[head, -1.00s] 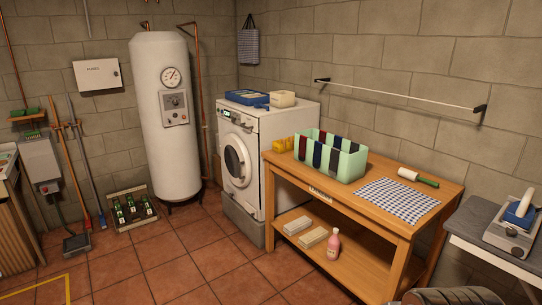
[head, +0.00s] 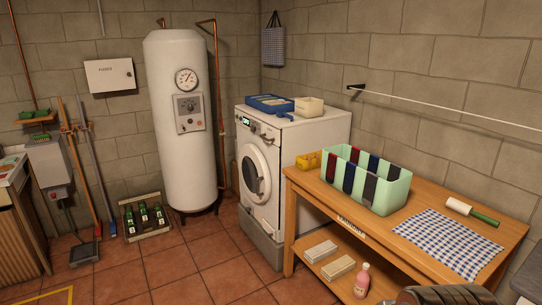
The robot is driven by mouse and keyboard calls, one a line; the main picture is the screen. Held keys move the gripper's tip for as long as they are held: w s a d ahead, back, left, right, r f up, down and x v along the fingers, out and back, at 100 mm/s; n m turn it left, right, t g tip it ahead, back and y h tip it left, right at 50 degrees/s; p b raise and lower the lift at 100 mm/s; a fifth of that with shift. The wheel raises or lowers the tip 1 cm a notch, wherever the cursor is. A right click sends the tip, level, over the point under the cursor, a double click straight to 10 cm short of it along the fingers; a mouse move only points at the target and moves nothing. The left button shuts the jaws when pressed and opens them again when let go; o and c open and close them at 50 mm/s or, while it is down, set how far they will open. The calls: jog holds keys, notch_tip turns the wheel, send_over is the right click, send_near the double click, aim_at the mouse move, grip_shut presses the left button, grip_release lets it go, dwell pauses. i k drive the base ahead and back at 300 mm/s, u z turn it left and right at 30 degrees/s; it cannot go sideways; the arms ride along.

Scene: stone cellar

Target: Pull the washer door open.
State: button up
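The white washer (head: 283,160) stands on a grey plinth against the back corner, between the boiler and the wooden table. Its round door (head: 256,170) is on the front face, turned to the left, and looks shut. The small display (head: 244,121) shows above the door. The dark shape at the bottom right edge looks like part of my own arm. My gripper does not show, so I cannot tell its state.
The wooden table (head: 340,224) stands close on the washer's right, with a green divided bin (head: 402,193) on top. A white boiler (head: 181,150) stands to the left. A crate of bottles (head: 166,228) sits on the floor. The tiled floor (head: 205,262) before the washer is clear.

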aim_at(252, 164)
jog(key=u, duration=0.3)
jog(key=i, duration=1.55)
jog(key=u, duration=0.5)
jog(key=i, duration=0.7)
jog(key=u, duration=0.45)
jog(key=i, duration=0.7)
jog(key=u, duration=0.4)
jog(key=i, duration=0.9)
jog(key=u, duration=0.2)
